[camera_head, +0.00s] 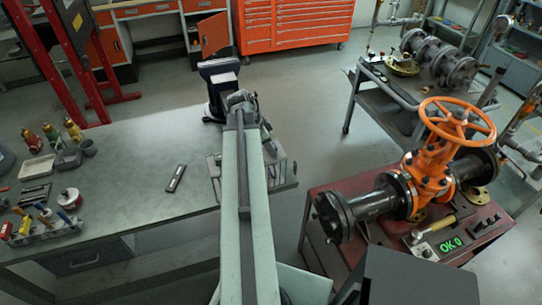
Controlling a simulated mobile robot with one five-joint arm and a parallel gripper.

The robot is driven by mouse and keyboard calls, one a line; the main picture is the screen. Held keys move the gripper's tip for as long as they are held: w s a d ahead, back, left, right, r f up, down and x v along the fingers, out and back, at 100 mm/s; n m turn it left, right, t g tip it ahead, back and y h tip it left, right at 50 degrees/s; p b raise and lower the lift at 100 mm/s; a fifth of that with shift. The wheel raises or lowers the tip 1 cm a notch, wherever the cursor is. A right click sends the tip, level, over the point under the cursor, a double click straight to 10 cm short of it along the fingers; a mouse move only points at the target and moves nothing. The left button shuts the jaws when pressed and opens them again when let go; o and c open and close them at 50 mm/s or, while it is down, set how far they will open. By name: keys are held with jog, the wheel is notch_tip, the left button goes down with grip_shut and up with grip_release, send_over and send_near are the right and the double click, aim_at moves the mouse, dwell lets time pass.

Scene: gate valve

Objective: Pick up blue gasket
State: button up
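I cannot make out a blue gasket anywhere in the head view. My arm reaches away from the bottom centre over the right end of the grey workbench (130,165). My gripper (240,99) is at the far end of the arm, small and partly hidden by the arm itself. Whether its fingers are open or shut does not show. A dark blue vise-like device (219,82) stands just beyond it at the bench's far edge. A metal rack (281,173) is partly hidden behind my arm.
An orange gate valve (430,160) with dark pipe flanges stands on a red cart (345,210) at right. Bottles, trays and a tool rack (42,228) crowd the bench's left end. A dark bar (176,178) lies mid-bench, with clear surface around it.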

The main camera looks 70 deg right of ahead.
jog(key=p+v, duration=0.3)
jog(key=d+p+v, duration=0.1)
jog(key=p+v, duration=0.2)
jog(key=p, duration=0.1)
jog(key=shift+d+r, duration=0.1)
jog(key=shift+r, duration=0.15)
jog(key=shift+w+r+p, duration=0.2)
jog(key=shift+r+p, duration=0.15)
jog(key=shift+p, duration=0.2)
jog(key=shift+f, duration=0.1)
